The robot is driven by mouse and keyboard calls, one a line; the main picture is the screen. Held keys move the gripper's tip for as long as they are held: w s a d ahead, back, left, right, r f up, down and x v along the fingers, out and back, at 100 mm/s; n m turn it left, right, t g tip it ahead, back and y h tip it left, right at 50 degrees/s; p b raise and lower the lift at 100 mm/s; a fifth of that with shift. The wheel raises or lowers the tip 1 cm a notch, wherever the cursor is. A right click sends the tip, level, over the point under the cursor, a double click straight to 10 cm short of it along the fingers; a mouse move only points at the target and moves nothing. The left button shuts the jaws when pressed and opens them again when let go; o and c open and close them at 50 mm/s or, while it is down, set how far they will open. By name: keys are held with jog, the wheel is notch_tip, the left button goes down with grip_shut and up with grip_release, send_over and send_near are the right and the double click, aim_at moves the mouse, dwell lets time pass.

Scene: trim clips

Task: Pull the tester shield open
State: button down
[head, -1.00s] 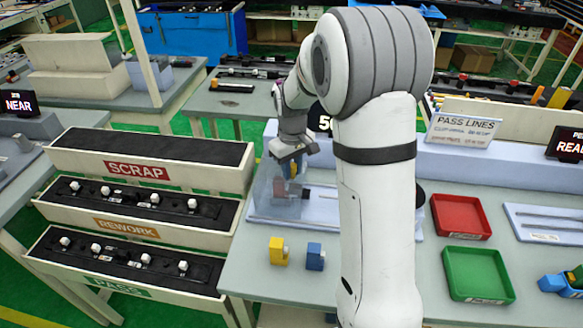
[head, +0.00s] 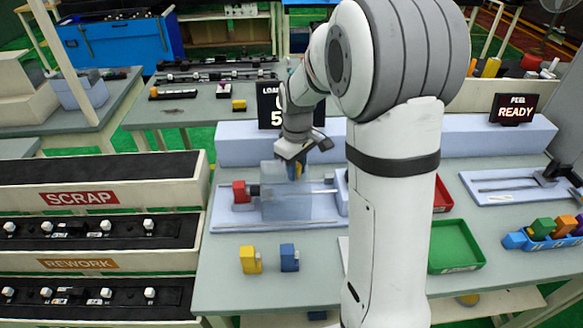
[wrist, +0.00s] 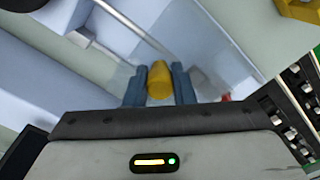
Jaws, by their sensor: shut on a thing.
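The tester has a pale blue base (head: 222,218) on the bench, with a rail along it and a red block (head: 241,192) at its left end. Its clear, see-through shield (head: 283,207) stands over the middle of the base, right of the red block. My gripper (head: 294,171) is above the shield, pointing down. My arm hides the tester's right end.
A yellow block (head: 250,261) and a blue block (head: 289,258) stand in front of the tester. A green tray (head: 455,247) and a partly hidden red tray (head: 441,195) lie to the right. Scrap (head: 100,198) and rework (head: 90,265) racks stand left. A raised ledge (head: 238,150) runs behind.

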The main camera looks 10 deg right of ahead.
jog(key=c, duration=1.4)
grip_release()
jog(key=shift+w+a, duration=0.2)
jog(key=shift+o, duration=1)
jog(key=shift+s, duration=0.1)
jog(key=shift+r, duration=0.1)
notch_tip(320, 180, up, 8)
jog(key=shift+f+b, duration=0.1)
jog(key=shift+b, duration=0.35)
jog(key=shift+s, duration=0.1)
jog(key=s+r+m+t, duration=0.1)
jog(key=s+m+t, duration=0.2)
jog(key=s, duration=1.8)
jog(key=m, duration=0.4)
jog(key=shift+s+d, duration=0.35)
